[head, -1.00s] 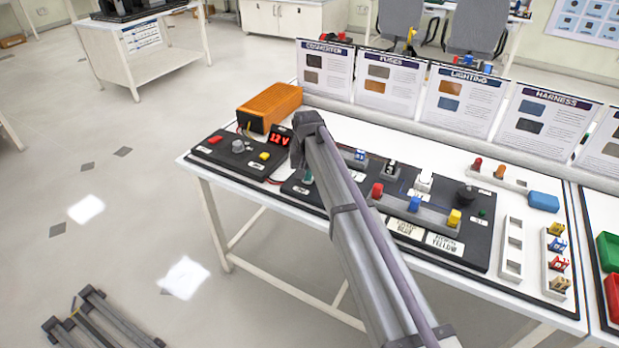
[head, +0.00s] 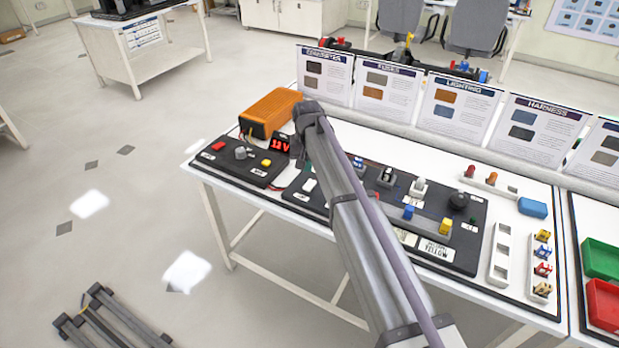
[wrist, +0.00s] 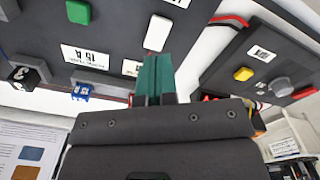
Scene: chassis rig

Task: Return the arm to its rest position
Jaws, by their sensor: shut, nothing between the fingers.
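In the wrist view my gripper (wrist: 155,62) shows its teal fingers closed together and empty. The tips are beside a white rocker switch (wrist: 158,33) on the dark panel; whether they touch it I cannot tell. In the head view my grey arm (head: 350,205) reaches over the bench, and its bent end (head: 310,112) hangs above the dark panel near the orange power box (head: 270,112). The fingers are not clearly visible in that view. The white rocker switch (head: 310,185) shows just left of the arm.
Upright cards line the back. Floor at left is mostly clear.

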